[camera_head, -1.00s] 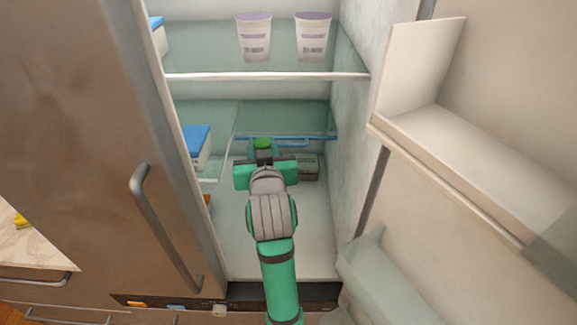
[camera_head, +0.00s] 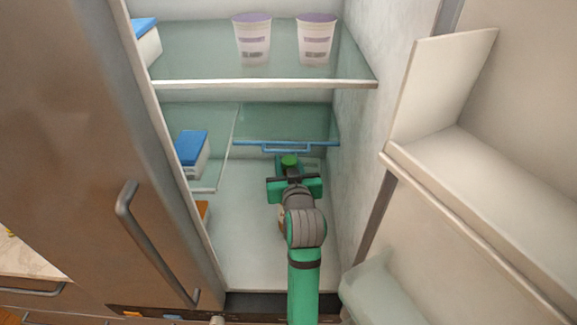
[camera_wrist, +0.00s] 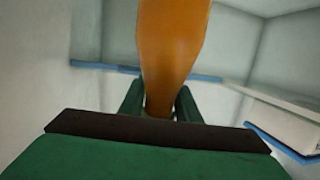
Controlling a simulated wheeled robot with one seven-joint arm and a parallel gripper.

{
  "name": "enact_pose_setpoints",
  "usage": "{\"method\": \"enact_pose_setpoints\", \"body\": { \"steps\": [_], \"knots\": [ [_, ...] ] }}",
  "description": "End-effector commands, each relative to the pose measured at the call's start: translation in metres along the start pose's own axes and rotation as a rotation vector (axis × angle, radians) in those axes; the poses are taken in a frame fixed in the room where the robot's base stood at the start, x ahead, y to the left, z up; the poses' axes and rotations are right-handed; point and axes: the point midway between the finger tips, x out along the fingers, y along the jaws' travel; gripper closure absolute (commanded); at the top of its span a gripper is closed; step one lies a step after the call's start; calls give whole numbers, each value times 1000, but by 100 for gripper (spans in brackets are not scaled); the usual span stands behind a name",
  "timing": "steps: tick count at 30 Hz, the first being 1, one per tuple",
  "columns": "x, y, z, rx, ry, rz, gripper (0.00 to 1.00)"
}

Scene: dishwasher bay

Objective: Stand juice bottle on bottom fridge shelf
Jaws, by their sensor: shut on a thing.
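The juice bottle shows in the wrist view as an orange body (camera_wrist: 172,40) rising between my fingers. In the head view only its green cap (camera_head: 289,160) shows clearly; my gripper hides the rest. My gripper (camera_head: 292,178) is shut on the bottle and is inside the lower fridge compartment, toward the back right. The bottom fridge shelf (camera_head: 255,240) is pale and mostly bare. The bottle's base is hidden, so I cannot tell whether it touches the shelf.
A greyish box (camera_head: 313,165) lies behind my gripper, mostly hidden. A glass shelf with a blue edge (camera_head: 285,146) hangs just above and behind. A blue-lidded tub (camera_head: 192,153) and an orange item (camera_head: 202,212) are at left. The open door's bins (camera_head: 470,190) stand at right.

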Motion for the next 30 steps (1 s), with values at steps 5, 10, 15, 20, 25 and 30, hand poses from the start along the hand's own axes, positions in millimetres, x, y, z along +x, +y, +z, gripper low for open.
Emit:
{"method": "enact_pose_setpoints", "body": {
  "steps": [5, 10, 15, 20, 25, 30],
  "knots": [
    [3, 0, 15, 1, 4, 1, 100],
    [3, 1, 16, 0, 6, 1, 100],
    [3, 1, 17, 0, 6, 1, 100],
    [4, 1, 20, 1, 0, 1, 51],
    [4, 1, 20, 1, 0, 1, 51],
    [1, 1, 18, 1, 1, 2, 51]
  ]
}}
